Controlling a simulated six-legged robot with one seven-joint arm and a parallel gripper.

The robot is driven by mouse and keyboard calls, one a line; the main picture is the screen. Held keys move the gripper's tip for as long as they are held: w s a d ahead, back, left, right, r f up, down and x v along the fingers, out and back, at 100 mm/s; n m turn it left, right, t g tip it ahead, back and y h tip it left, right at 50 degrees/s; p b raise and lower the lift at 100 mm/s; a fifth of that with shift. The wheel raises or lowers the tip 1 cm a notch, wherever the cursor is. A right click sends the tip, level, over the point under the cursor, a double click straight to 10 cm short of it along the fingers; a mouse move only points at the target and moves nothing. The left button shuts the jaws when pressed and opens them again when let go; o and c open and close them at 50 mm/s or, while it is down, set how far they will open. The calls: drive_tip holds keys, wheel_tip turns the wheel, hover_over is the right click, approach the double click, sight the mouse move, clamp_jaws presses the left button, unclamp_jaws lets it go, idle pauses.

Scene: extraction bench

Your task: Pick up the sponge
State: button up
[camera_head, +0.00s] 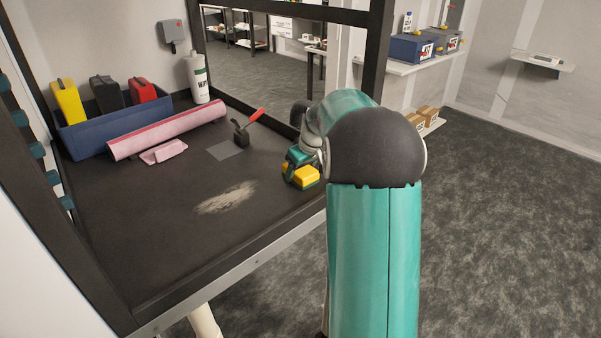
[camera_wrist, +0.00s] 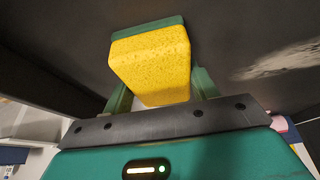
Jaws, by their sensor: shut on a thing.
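The yellow sponge (camera_head: 304,174) is at the right side of the dark bench top, at the end of my teal arm. A green layer shows along one edge of it in the wrist view, where the sponge (camera_wrist: 151,62) fills the space between the fingers. My gripper (camera_wrist: 160,88) is shut on the sponge, with one green finger on each side. In the head view my gripper (camera_head: 298,165) is partly hidden by my arm. I cannot tell whether the sponge touches the bench or is slightly above it.
The bench top (camera_head: 150,230) has a pale smear (camera_head: 226,198) and clear room around it. A blue bin (camera_head: 115,125) with several bottles, a pink roll (camera_head: 168,129), a folded pink cloth (camera_head: 163,152), a red-handled tool (camera_head: 245,128) and a white bottle (camera_head: 197,78) stand behind.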

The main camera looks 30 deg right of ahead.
drive_tip(key=shift+r, duration=0.15)
drive_tip(key=shift+r, duration=0.3)
wheel_tip(320, 180, up, 2)
drive_tip(key=shift+r, duration=0.15)
drive_tip(key=s+r, duration=0.1)
drive_tip(key=r, duration=0.1)
drive_tip(key=s+a+r, duration=0.1)
drive_tip(key=s+r, duration=0.1)
drive_tip(key=s+a+r, duration=0.1)
drive_tip(key=r, duration=0.1)
drive_tip(key=shift+s+a+r, duration=0.25)
drive_tip(key=shift+s+r, duration=0.05)
drive_tip(key=shift+r, duration=0.05)
drive_tip(key=s+a+r, duration=0.3)
drive_tip(key=s+a, duration=0.1)
drive_tip(key=s, duration=0.3)
drive_tip(key=shift+s+a+r, duration=0.15)
drive_tip(key=shift+s+r, duration=0.15)
drive_tip(key=shift+s, duration=0.05)
drive_tip(key=shift+o, duration=0.9)
drive_tip(key=shift+c, duration=0.6)
